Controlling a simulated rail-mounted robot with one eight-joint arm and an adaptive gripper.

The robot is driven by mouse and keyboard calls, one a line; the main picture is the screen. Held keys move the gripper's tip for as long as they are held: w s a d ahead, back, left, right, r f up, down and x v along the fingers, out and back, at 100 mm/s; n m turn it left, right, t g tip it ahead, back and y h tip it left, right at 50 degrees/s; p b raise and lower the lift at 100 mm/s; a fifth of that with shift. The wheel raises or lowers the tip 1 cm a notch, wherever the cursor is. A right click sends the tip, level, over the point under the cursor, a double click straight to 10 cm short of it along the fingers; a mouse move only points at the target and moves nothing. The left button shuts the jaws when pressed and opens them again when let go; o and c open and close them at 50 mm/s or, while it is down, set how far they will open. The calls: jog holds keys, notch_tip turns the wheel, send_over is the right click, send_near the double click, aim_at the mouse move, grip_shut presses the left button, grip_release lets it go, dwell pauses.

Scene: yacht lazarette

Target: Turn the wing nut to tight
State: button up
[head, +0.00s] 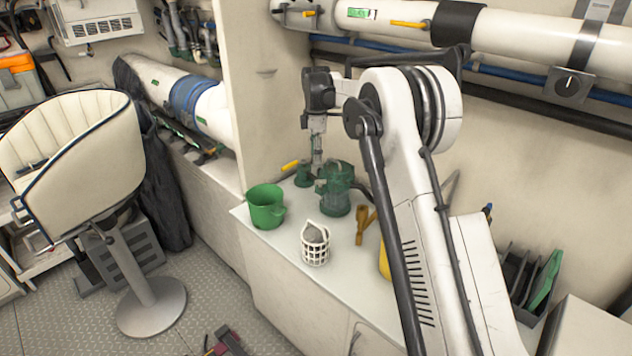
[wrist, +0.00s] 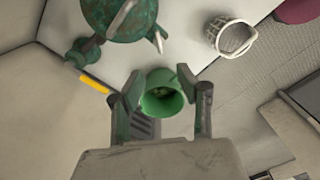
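A green strainer (head: 335,190) with a clear-looking upper part stands on the white counter; it also shows at the top left of the wrist view (wrist: 105,22). A pale bar (wrist: 124,14) lies across its top in the wrist view; I cannot tell surely whether this is the wing nut. My gripper (head: 317,165) points down above the back of the counter, close to the strainer in the head view. In the wrist view its two fingers (wrist: 163,108) are spread apart with nothing held. The strainer lies outside the fingers, ahead and to the left.
A green bucket (head: 265,208) stands at the counter's left edge; it shows beyond my fingers in the wrist view. A white basket (head: 315,247) holds something grey. A yellow-handled green valve (head: 303,174) is beside the strainer. A brass-coloured item (head: 365,222) lies to the right.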

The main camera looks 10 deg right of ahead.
aim_at(320, 183)
notch_tip(320, 183, down, 11)
jog(key=shift+r, duration=0.2)
dwell(0.3)
grip_shut()
